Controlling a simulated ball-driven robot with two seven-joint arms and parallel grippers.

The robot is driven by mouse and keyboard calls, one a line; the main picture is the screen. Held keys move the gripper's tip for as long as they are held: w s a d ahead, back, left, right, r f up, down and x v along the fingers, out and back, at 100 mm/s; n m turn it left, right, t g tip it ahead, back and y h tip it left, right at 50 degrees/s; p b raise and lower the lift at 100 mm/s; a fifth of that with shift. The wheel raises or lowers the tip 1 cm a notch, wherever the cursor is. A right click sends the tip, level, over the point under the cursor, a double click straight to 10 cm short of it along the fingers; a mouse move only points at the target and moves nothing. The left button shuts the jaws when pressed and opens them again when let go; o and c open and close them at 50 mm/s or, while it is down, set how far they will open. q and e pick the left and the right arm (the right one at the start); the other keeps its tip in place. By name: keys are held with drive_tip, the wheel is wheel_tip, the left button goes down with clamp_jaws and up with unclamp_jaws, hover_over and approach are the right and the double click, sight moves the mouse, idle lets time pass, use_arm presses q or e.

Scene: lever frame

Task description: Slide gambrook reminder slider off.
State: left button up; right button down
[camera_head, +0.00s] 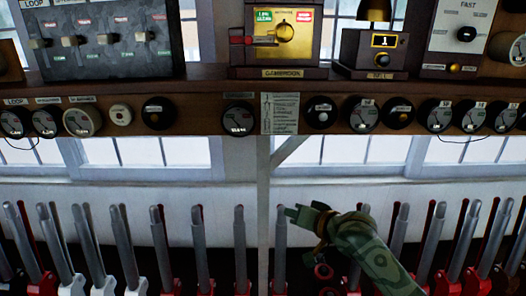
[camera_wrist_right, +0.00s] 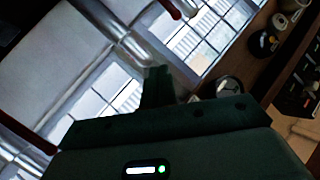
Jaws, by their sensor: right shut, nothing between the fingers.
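The Gambrook instrument (camera_head: 317,48) is a dark wooden box with a brass face, a round brass knob, green and red labels, and a "GAMBROOK" plate. It stands on the shelf at the top centre. A small red slider (camera_head: 240,40) sits at the left of its face; its exact setting is too small to tell. My right gripper (camera_head: 292,212) is shut and empty, well below the shelf, in front of the lever tops. Its shut fingers (camera_wrist_right: 157,86) also show in the right wrist view. My left gripper is not in view.
A row of levers (camera_head: 198,225) stands along the bottom. The wooden shelf (camera_head: 200,84) carries round dials along its front edge. A bell box (camera_head: 372,53) stands right of the Gambrook box, and a switch panel (camera_head: 105,45) hangs at the left. Windows lie behind.

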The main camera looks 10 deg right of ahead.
drive_tip(key=w+d+r+m+t+y, duration=0.1)
drive_tip(key=w+r+m+y, duration=0.1)
drive_tip(key=r, duration=1)
drive_tip(key=w+d+r+m+t+y+p, duration=0.1)
drive_tip(key=w+d+r+m+t, duration=0.1)
drive_tip(key=r, duration=1)
drive_tip(key=w+d+r+m+t+y, duration=0.1)
drive_tip(key=r+m, duration=0.5)
drive_tip(key=r, duration=0.6)
drive_tip(key=w+d+y, duration=0.1)
drive_tip(key=w, duration=0.1)
drive_tip(key=shift+w+t+y+p, duration=0.3)
drive_tip(key=shift+w+t, duration=0.05)
drive_tip(key=shift+t, duration=0.05)
drive_tip(key=p, duration=0.3)
approach(256, 41)
drive_tip(key=w, duration=0.4)
drive_tip(key=shift+a+r, duration=0.2)
drive_tip(key=shift+a, duration=0.05)
drive_tip(key=shift+a+r+p, duration=0.2)
drive_tip(key=shift+a+p, duration=0.05)
drive_tip(key=shift+a, duration=0.3)
drive_tip(key=shift+a+r+p, duration=0.15)
drive_tip(key=shift+a+p, duration=0.1)
drive_tip(key=shift+a, duration=0.3)
drive_tip(key=shift+w+a+r, duration=0.1)
drive_tip(key=shift+a, duration=0.55)
